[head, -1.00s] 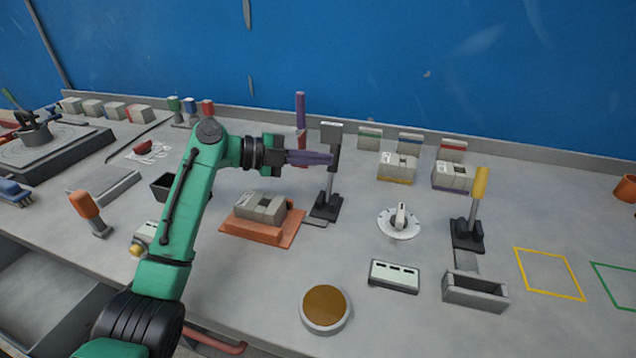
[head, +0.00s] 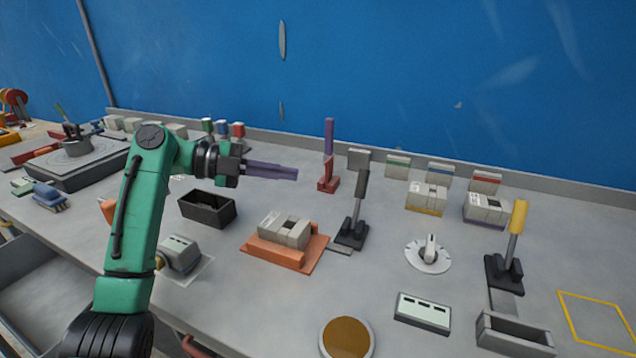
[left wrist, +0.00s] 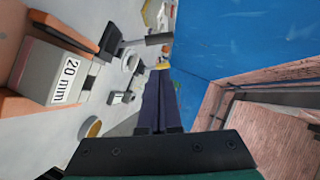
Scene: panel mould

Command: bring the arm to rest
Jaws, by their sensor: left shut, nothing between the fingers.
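My left arm, green with a black wrist, comes in from the left in the head view. Its gripper (head: 297,174) has long purple fingers, pressed together with nothing between them. The gripper is held in the air above the bench, pointing right, left of the upright purple-handled lever. In the left wrist view the closed fingers (left wrist: 163,75) point away over the bench, apart from everything. My right gripper does not show in either view.
Below the gripper stand an orange fixture (head: 256,252) with grey blocks and a black open bin (head: 207,210). A black-handled lever (head: 353,232) stands to the right. A dial (head: 428,256) and a yellow-handled lever (head: 519,217) lie further right. The blue wall (head: 400,70) is behind.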

